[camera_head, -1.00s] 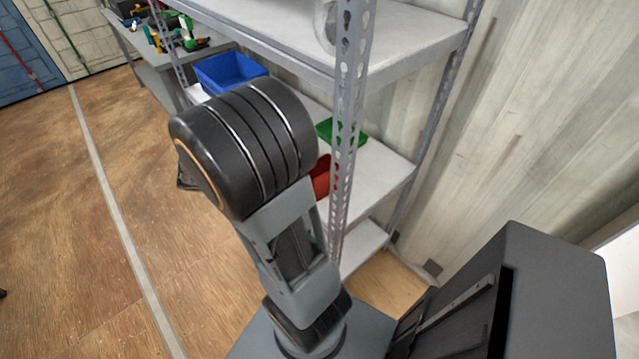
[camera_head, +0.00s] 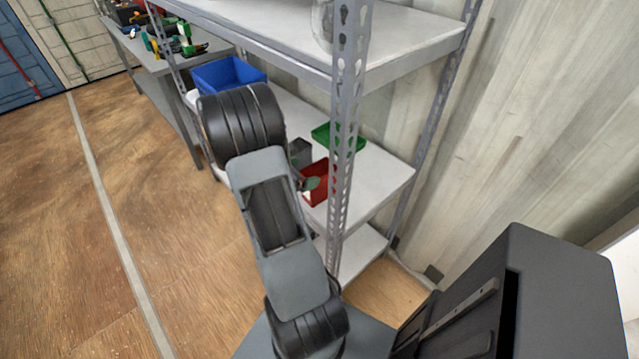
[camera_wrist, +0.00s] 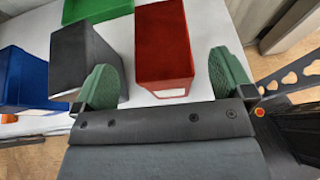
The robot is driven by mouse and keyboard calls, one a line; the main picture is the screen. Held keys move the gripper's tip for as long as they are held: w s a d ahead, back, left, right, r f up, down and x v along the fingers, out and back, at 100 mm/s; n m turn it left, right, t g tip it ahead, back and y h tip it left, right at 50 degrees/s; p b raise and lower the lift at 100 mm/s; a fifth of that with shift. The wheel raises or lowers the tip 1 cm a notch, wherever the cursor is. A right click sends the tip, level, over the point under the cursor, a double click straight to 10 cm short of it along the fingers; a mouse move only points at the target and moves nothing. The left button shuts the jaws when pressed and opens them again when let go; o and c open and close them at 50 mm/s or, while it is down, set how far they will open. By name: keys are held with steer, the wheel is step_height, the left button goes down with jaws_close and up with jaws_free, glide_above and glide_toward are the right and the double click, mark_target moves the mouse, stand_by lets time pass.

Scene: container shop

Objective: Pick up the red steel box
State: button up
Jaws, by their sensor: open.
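The red steel box (camera_wrist: 163,45) stands on the white middle shelf. In the wrist view it lies just ahead of my gripper (camera_wrist: 164,82), between the lines of its two green finger pads. The pads are wide apart with nothing between them.
A dark grey box (camera_wrist: 88,60) stands left of the red one, close to the left pad. A green bin (camera_head: 338,138) is behind, and a blue bin (camera_head: 228,74) is farther left. The perforated post (camera_head: 345,120) stands in front of the shelf (camera_head: 385,165).

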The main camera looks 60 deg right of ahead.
mark_target(317, 170)
steer(key=shift+x, duration=2.65)
steer(key=shift+s, duration=0.1)
steer(key=shift+r, duration=0.1)
steer(key=c, duration=1.8)
